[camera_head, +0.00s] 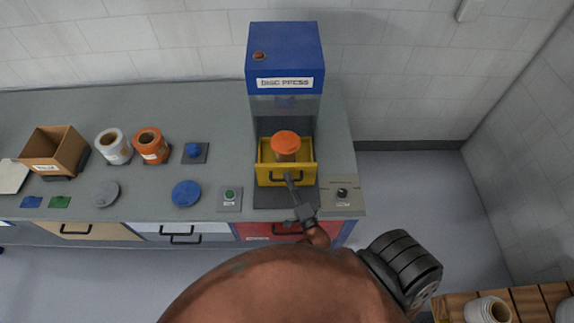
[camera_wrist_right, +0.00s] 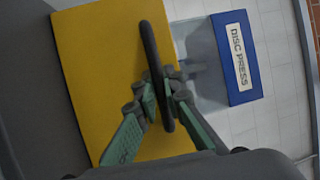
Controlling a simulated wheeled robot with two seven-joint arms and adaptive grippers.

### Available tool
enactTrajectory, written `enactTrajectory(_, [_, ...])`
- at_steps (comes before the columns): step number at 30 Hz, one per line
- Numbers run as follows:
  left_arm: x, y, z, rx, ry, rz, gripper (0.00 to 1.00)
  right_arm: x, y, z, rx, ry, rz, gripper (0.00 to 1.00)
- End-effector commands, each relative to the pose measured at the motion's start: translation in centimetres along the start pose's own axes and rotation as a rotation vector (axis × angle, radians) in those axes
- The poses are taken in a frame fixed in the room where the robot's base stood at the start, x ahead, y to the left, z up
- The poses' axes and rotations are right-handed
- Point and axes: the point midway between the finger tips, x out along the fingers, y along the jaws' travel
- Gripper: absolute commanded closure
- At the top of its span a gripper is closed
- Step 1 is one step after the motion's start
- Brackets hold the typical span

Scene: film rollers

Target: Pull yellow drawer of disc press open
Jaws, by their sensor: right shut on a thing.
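The disc press (camera_head: 285,58) is a blue and grey machine standing on the grey counter. Its yellow drawer (camera_head: 268,182) sits at its base, with its front standing out and part of its inside showing from above. An orange-topped round piece (camera_head: 286,141) stands in the drawer. The drawer has a dark handle (camera_head: 276,177) on its front. My right gripper (camera_head: 289,180) reaches up from below to it. In the right wrist view, the green fingers of my right gripper (camera_wrist_right: 162,95) are closed around the black handle (camera_wrist_right: 152,58), in front of the yellow face. My left gripper is out of view.
A green button box (camera_head: 231,195) stands left of the drawer and a box with a dark knob (camera_head: 342,194) right of it. White (camera_head: 114,146) and orange (camera_head: 151,146) rolls, blue discs and an open brown box (camera_head: 52,152) lie further left. A red drawer (camera_head: 262,231) is below the counter.

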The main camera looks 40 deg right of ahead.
Motion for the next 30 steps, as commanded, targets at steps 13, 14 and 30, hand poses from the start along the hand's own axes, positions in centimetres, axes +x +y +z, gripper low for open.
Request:
enactTrajectory(13, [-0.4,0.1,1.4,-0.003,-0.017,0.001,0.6,-1.9,-0.1,-0.3,-0.002,0.01,0.004,1.0])
enactTrajectory(14, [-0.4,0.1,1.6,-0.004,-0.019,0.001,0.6,-1.9,-0.1,-0.4,-0.002,0.01,0.004,1.0])
enactTrajectory(30, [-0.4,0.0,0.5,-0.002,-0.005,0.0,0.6,-2.4,-0.1,-0.5,-0.003,0.011,0.004,0.83])
